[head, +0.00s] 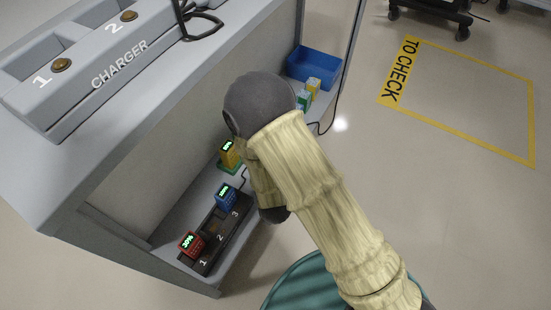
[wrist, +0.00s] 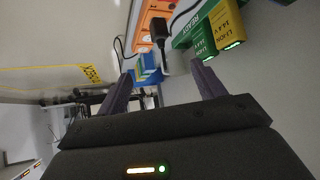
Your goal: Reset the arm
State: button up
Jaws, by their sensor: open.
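My arm in its pale, wrinkled sleeve crosses the middle of the head view, bent at a dark grey rounded joint in front of the shelf unit. My gripper is hidden behind it in that view. In the wrist view my gripper (wrist: 162,70) is open, its two dark fingers spread wide with nothing held between them. Beyond the fingertips are a black plug (wrist: 160,30) and a blue object (wrist: 150,67). A yellow battery (wrist: 230,24) and a green battery (wrist: 203,42) stand past the right finger. I cannot tell their exact distance.
A grey charger (head: 130,60) with slots 1 and 2 sits on the worktop. Below are a black numbered strip (head: 208,262) with red (head: 190,244) and blue (head: 226,195) packs, a yellow pack (head: 228,153) and a blue bin (head: 314,66).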

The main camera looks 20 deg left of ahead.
jog(key=w+d+r+m+g+h+p, duration=0.1)
jog(key=w+d+r+m+g+p, duration=0.2)
jog(key=d+r, duration=0.6)
jog(key=w+d+r+h+p, duration=0.1)
jog(key=w+d+r+p, duration=0.5)
jog(key=r, duration=0.5)
jog(key=s+d+r+m+g+h+p, duration=0.1)
jog(key=s+d+r, duration=0.3)
jog(key=d+r, duration=0.4)
jog(key=s+d+r+m+g+h+p, duration=0.15)
jog(key=s+d+r, duration=0.4)
jog(key=d, duration=0.55)
notch_tip(320, 180, up, 38)
jog(key=p, duration=3.8)
jog(key=shift+w+r, duration=0.2)
jog(key=shift+r, duration=0.05)
